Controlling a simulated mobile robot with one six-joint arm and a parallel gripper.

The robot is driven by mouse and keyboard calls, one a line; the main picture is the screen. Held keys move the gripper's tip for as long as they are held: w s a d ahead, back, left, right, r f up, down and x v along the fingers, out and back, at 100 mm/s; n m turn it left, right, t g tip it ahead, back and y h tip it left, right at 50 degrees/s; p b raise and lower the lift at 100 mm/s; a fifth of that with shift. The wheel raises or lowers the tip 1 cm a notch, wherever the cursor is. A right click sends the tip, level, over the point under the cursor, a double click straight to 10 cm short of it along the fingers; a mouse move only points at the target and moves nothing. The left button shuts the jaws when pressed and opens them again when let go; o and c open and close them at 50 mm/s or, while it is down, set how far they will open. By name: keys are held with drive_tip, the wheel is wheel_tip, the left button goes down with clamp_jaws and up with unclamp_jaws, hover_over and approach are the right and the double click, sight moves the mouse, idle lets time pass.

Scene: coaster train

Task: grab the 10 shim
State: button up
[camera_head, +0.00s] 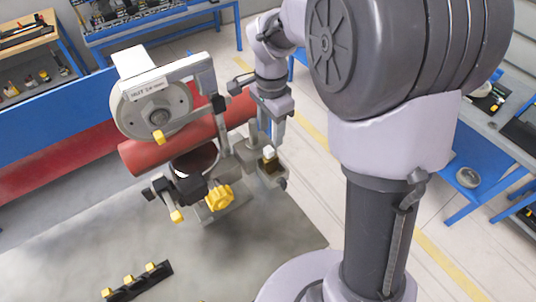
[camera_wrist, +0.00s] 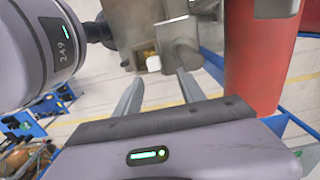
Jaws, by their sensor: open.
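My gripper (camera_wrist: 158,92) is open in the wrist view, with nothing between its two grey fingers. In the head view my gripper (camera_head: 267,128) points down beside the grey fixture. A small pale block (camera_head: 268,153) sits on that fixture just below the fingers; a pale piece also shows in the wrist view (camera_wrist: 153,63), beyond the fingertips. A black rack (camera_head: 150,279) with several yellow-topped pieces lies on the grey table at the lower left. No "10" marking is readable, so I cannot tell which piece is the 10 shim.
A red tube (camera_head: 150,152) runs behind the fixture, close to my gripper; it also shows in the wrist view (camera_wrist: 258,60). A grey wheel-like unit (camera_head: 150,105) and a yellow knob (camera_head: 219,197) stand nearby. The grey table (camera_head: 60,245) has free room in front.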

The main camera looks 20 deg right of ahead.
sight(269, 149)
drive_tip(key=f, duration=0.1)
drive_tip(key=s+f, duration=0.1)
drive_tip(key=f, duration=0.1)
drive_tip(key=a+f, duration=0.1)
drive_tip(key=f, duration=0.1)
drive_tip(key=shift+s+p, duration=0.15)
drive_tip(key=shift+p, duration=0.25)
drive_tip(key=shift+f, duration=0.2)
drive_tip(key=shift+r, duration=0.1)
drive_tip(key=c, duration=0.5)
clamp_jaws()
